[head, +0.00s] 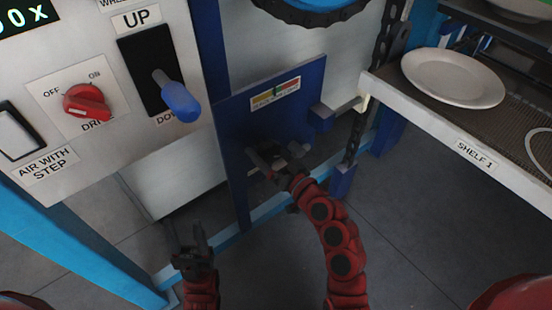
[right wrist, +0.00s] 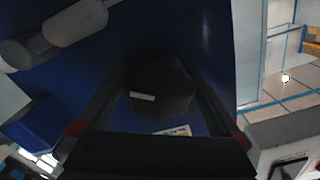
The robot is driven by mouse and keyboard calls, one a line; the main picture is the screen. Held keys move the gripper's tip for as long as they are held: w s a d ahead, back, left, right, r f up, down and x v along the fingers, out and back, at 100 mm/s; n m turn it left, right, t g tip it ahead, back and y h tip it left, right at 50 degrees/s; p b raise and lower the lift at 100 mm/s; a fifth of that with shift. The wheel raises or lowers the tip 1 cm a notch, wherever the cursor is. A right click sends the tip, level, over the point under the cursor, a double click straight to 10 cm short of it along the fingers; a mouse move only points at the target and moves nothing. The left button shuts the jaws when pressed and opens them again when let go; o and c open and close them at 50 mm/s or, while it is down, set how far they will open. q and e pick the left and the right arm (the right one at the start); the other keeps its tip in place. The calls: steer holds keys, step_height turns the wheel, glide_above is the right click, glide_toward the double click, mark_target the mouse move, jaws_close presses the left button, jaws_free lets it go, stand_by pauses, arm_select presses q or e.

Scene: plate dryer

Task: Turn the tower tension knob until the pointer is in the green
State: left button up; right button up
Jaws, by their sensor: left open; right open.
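The tension gauge (head: 276,93) is a small coloured strip on the blue tower panel (head: 238,130); it has a green part, but its pointer is too small to read surely. My right gripper (head: 272,158) is at the panel below the gauge and hides most of the knob in the head view. In the right wrist view the dark, lobed tension knob (right wrist: 165,90) with a pale mark lies between the open fingers; I cannot tell whether they touch it. My left gripper (head: 192,247) is open and empty, low and left of the panel.
A control panel with a red drive knob (head: 87,102) and a blue-tipped UP/DOWN lever (head: 178,98) stands at left. A shelf (head: 475,133) with a white plate (head: 453,78) is at right. A chain (head: 358,130) hangs beside the tower panel. Grey floor is free below.

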steer(key=v, duration=1.7)
steer(key=shift+s, duration=0.15)
steer(key=shift+d, duration=0.1)
